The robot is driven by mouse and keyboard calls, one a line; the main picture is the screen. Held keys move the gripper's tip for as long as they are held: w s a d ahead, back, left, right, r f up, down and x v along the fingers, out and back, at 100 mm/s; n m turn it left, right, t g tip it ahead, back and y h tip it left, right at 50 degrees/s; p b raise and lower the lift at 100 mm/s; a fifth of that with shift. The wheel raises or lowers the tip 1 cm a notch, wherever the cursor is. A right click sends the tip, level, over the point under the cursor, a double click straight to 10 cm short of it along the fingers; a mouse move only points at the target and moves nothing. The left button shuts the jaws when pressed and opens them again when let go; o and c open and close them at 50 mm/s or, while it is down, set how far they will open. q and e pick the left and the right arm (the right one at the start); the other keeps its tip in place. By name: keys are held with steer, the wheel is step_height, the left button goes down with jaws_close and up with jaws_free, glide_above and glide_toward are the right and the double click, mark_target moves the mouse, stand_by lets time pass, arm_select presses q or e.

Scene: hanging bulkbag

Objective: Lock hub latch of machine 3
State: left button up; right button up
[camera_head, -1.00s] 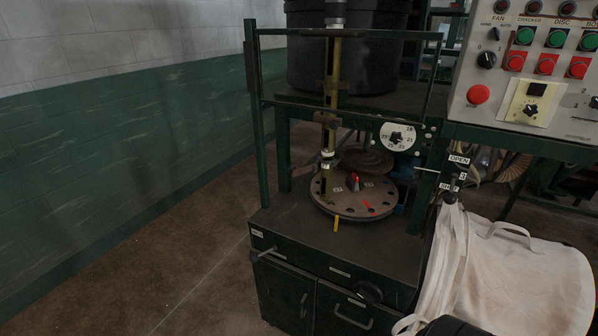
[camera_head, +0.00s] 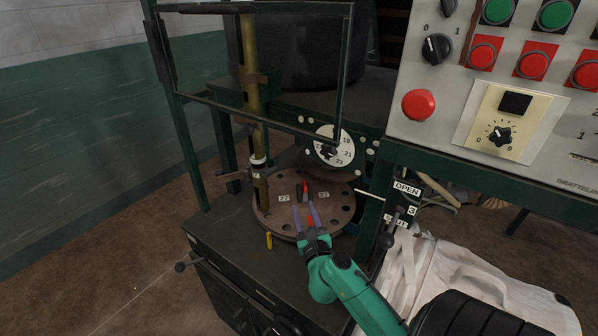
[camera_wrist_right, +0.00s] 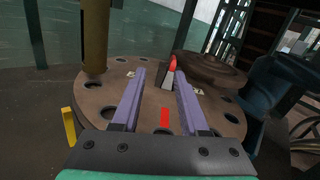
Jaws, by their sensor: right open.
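The hub is a round brown disc (camera_head: 272,220) with holes and "27" labels, on the dark green machine top. A small latch (camera_head: 307,193) with a red tip stands on the disc; it also shows in the right wrist view (camera_wrist_right: 169,72), beyond and between the fingertips. A red mark (camera_wrist_right: 165,117) lies flat on the disc nearer my gripper. My right gripper (camera_head: 305,211) has two purple fingers, apart and empty, over the front of the disc; the right wrist view shows them too (camera_wrist_right: 158,82). My left gripper is not in view.
A numbered dial (camera_head: 335,147) is behind. The control panel (camera_head: 425,75), OPEN/SHUT lever (camera_head: 387,238) and white bag (camera_head: 470,280) stand right. A yellow pointer (camera_head: 269,240) is at the disc's front.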

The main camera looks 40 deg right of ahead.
mark_target(304, 181)
steer(key=d+m, duration=0.1)
steer(key=g, duration=0.1)
steer(key=d+m+h, duration=0.1)
steer(key=shift+w+d+f+m, duration=0.3)
steer(key=shift+w+d+f, duration=0.05)
steer(key=shift+w+f, duration=0.05)
steer(key=x, duration=0.4)
steer(key=shift+w+d+r, duration=0.25)
steer(key=shift+w+r, duration=0.05)
steer(key=shift+r, duration=0.1)
steer(key=x, duration=0.5)
steer(key=f+x, duration=0.1)
steer(key=x, duration=0.1)
steer(key=shift+w+d, duration=0.2)
steer(key=shift+w, duration=0.1)
steer(key=shift+w+d+r, duration=0.1)
steer(key=shift+w+r, duration=0.05)
steer(key=shift+w, duration=0.05)
steer(key=c, duration=0.6)
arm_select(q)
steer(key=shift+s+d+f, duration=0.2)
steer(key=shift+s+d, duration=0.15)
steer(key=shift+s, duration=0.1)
arm_select(e)
jaws_close()
